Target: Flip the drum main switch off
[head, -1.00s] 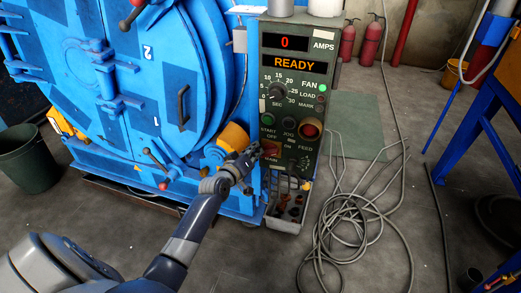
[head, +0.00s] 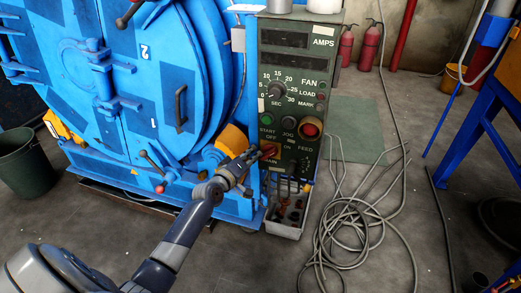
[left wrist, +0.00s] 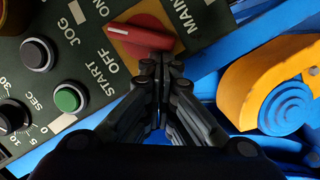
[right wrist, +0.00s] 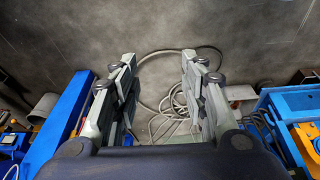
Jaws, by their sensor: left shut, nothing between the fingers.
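The red main switch (head: 269,151) is on the lower left of the dark green control panel (head: 312,113). In the left wrist view the switch (left wrist: 148,36) is a red knob on an orange plate, with OFF, ON and MAIN labels around it. My left gripper (head: 253,156) is shut and empty, with its fingertips at the knob's lower edge; it also shows in the left wrist view (left wrist: 160,62). I cannot tell whether they touch. The panel's displays and indicator lights are dark. My right gripper (right wrist: 150,68) is open and empty, seen only in the right wrist view.
The blue drum blaster (head: 125,95) stands left of the panel. An orange and blue fitting (left wrist: 270,85) sits close beside the left gripper. Cables (head: 350,225) lie coiled on the floor right of the panel. A dark bin (head: 25,160) stands at the left.

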